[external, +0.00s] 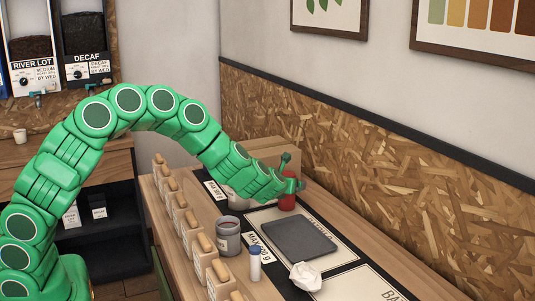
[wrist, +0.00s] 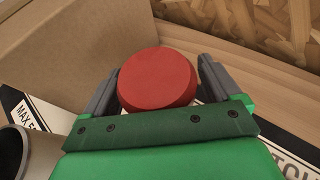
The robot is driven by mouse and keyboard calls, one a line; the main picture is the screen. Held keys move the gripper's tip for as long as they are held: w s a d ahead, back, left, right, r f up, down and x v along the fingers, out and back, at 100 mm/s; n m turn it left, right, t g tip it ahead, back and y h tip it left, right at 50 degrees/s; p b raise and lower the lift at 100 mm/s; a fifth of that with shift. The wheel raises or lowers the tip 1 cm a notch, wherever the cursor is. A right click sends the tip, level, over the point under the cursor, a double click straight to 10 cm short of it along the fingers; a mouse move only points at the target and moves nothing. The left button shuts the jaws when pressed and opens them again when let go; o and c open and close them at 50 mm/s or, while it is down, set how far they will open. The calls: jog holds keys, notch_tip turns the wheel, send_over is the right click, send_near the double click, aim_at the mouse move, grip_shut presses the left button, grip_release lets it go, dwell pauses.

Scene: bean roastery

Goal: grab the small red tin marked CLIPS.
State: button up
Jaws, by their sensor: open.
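The small red tin (external: 287,203) stands on the counter near the wall, partly hidden by my gripper. In the wrist view its round red top (wrist: 158,78) lies between my two grey fingers. No CLIPS lettering can be read on it. My gripper (wrist: 158,68) is open, with one finger on each side of the tin. In the external view my gripper (external: 291,186) is at the tin's upper part. I cannot tell whether either finger touches the tin.
A cardboard box (wrist: 70,40) stands close to the tin. A grey can (external: 228,240), a dark flat slab (external: 300,238), a blue-capped tube (external: 255,266) and a crumpled white cloth (external: 305,277) are nearer. Several wooden-handled blocks (external: 202,262) line the counter's left edge.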

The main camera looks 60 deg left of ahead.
jog(key=shift+w, duration=0.1)
jog(key=c, duration=1.2)
jog(key=shift+c, duration=0.2)
jog(key=shift+r, duration=0.15)
